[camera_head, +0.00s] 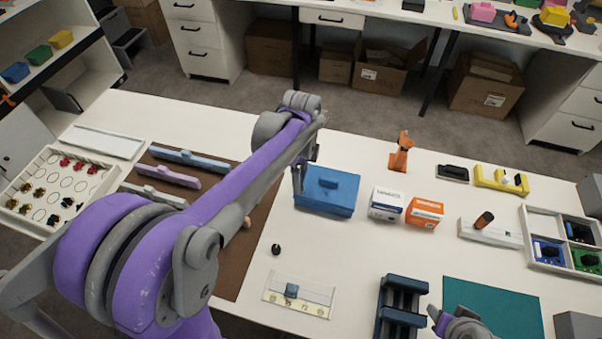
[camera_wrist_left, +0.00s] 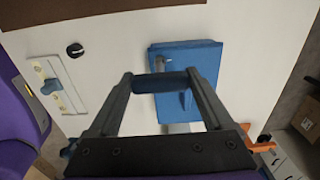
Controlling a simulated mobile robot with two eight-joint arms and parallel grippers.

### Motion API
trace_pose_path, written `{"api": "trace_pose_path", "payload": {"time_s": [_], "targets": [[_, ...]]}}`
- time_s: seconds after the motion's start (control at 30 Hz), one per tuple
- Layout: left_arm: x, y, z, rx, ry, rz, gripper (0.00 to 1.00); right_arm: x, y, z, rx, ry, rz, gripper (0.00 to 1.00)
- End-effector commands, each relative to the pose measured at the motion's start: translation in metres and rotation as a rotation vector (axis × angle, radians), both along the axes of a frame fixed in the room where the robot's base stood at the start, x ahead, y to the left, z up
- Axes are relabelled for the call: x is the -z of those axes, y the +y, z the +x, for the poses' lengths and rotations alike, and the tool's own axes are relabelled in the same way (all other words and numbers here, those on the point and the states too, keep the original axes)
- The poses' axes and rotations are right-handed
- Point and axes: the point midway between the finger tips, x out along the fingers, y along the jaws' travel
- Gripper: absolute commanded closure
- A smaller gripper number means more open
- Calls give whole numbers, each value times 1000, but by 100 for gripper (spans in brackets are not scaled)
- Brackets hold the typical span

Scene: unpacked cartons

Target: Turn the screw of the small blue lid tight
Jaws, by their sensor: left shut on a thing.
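A blue box with a flat blue lid (camera_head: 332,184) stands in the middle of the table; it also shows in the left wrist view (camera_wrist_left: 188,58). A small raised piece (camera_head: 328,183) is on its top. My left gripper (camera_head: 299,180) is at the box's left edge in the head view. In the wrist view its fingertips (camera_wrist_left: 160,82) are closed on a dark blue, roundish piece over the lid. I cannot tell whether this piece is the screw. A small grey part (camera_wrist_left: 166,62) shows on the lid near it.
White (camera_head: 386,203) and orange (camera_head: 425,212) cartons stand right of the box. An orange tool-like object (camera_head: 401,152) stands behind them. A black knob (camera_head: 276,249) and a plate with a blue block (camera_head: 298,296) lie in front. A dark blue rack (camera_head: 400,308) is at the front.

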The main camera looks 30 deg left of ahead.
Motion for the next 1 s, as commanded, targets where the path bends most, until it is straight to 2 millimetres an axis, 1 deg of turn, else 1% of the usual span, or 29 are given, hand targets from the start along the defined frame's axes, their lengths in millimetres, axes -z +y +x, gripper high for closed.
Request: {"api": "trace_pose_path", "payload": {"time_s": [0.27, 1.0], "targets": [[-3, 0, 0, 1, 0, 0, 78, -2, 0, 1, 0, -1, 0, 49], [-45, 0, 1, 2, -1, 0, 78, -34, 0, 10, 0, -20, 0, 49]]}}
